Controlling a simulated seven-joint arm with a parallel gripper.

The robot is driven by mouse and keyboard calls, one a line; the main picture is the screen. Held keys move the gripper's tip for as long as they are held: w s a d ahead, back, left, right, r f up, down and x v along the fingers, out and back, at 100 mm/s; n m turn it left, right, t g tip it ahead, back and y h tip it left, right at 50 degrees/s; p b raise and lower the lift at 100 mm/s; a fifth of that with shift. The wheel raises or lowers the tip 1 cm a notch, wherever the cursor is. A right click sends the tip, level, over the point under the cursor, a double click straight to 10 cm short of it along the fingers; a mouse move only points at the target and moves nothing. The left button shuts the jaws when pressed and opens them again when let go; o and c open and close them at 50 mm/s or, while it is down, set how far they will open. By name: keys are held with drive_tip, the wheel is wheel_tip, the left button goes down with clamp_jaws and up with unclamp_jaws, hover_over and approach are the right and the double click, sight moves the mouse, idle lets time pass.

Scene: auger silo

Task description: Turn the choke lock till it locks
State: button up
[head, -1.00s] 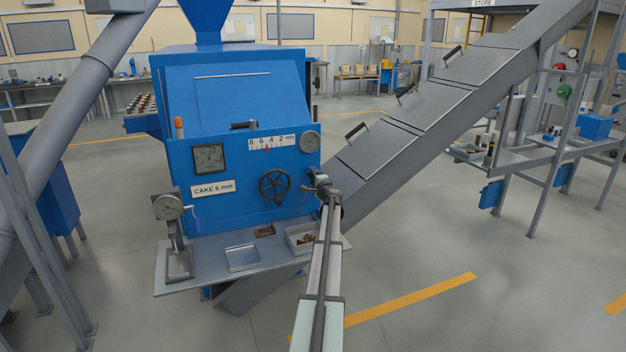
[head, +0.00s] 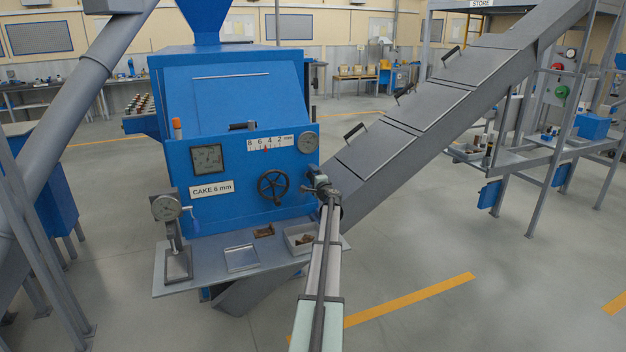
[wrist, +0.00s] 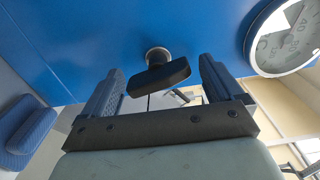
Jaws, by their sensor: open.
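The choke lock (wrist: 160,78) is a black T-shaped handle on a short round stem, standing out from the blue panel in the wrist view. My gripper (wrist: 160,68) is open, with one finger on each side of the handle. Gaps show between the handle and both fingers, and its crossbar sits a little tilted. In the head view my gripper (head: 320,184) is at the right edge of the blue press front, right of the black handwheel (head: 273,185). There my arm and gripper hide most of the lock.
A round dial (wrist: 288,38) is close to the right finger; it also shows in the head view (head: 308,143). A scale with a red pointer (head: 268,143) is above the handwheel. A shelf with trays (head: 242,258) juts out below. The sloping grey conveyor (head: 420,110) is at the right.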

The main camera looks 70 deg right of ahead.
drive_tip(key=v, duration=1.3)
drive_tip(key=shift+s+a, duration=0.2)
drive_tip(key=shift+s, duration=0.05)
drive_tip(key=w+d+n, duration=0.1)
drive_tip(key=w+d, duration=0.3)
drive_tip(key=w, duration=0.1)
drive_tip(key=w+d+n, duration=0.1)
drive_tip(key=w+d, duration=0.4)
drive_tip(key=shift+w+d, duration=0.15)
drive_tip(key=shift+c, duration=0.3)
